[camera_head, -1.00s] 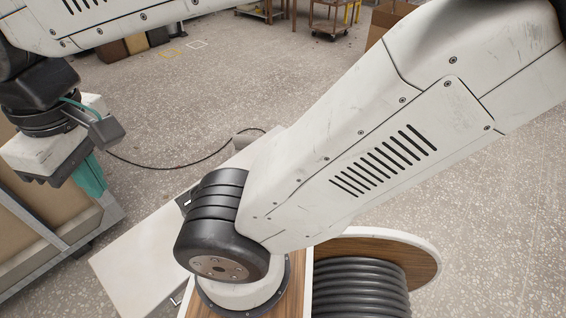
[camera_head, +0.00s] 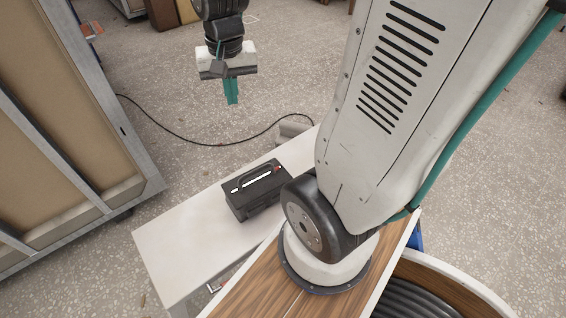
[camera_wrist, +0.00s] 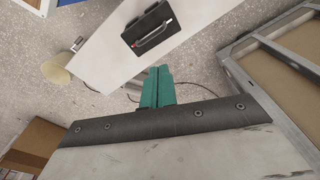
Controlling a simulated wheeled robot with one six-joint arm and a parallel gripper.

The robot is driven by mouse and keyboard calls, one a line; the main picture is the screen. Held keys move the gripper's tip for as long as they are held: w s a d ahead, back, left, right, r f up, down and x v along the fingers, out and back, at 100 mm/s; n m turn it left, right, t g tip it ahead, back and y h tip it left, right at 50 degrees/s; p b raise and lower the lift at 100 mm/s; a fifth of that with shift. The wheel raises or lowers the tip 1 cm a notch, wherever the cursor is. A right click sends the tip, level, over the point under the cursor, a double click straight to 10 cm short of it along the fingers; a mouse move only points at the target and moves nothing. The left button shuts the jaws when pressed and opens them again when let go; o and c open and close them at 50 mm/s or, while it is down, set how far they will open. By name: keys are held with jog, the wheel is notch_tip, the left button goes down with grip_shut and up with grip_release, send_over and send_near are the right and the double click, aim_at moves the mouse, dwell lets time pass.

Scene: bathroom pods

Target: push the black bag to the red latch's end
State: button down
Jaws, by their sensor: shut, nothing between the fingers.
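The black bag (camera_head: 242,203) sits upright on the white bench (camera_head: 180,235), with a pale handle strip on top and a small red spot near its far right corner. In the wrist view the bag (camera_wrist: 160,20) shows near the top, with a red spot at its lower left. I cannot tell whether that spot is the red latch. My gripper (camera_head: 232,98) has teal fingers, shut and empty, beyond the bench's far edge and apart from the bag. In the wrist view the fingertips (camera_wrist: 155,72) point toward the bench.
A wood-panelled, metal-framed crate (camera_head: 75,130) stands left of the bench. A black cable (camera_head: 190,143) lies on the speckled floor. A grey block (camera_head: 291,130) is at the bench's far end. A coiled reel (camera_head: 440,290) is at lower right.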

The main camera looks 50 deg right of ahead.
jog(key=w+d+f+m, duration=0.1)
jog(key=d+f+m, duration=0.4)
jog(key=d+f, duration=0.65)
jog(key=w+d+f+m, duration=0.1)
jog(key=d+f+m, duration=0.65)
jog(key=f, duration=0.65)
jog(key=shift+m+g, duration=0.4)
jog(key=shift+m, duration=0.05)
jog(key=s+d+f, duration=0.1)
jog(key=f, duration=0.5)
jog(key=s+d+f, duration=0.1)
jog(key=d+f, duration=0.1)
jog(key=f, duration=0.4)
jog(key=s+d+f, duration=0.1)
jog(key=f, duration=0.5)
jog(key=shift+s+d+f, duration=0.2)
jog(key=shift+s+d, duration=0.1)
jog(key=a, duration=0.3)
jog(key=shift+w+f, duration=0.2)
jog(key=shift+w, duration=0.2)
jog(key=shift+w+a, duration=0.1)
jog(key=shift+a, duration=0.3)
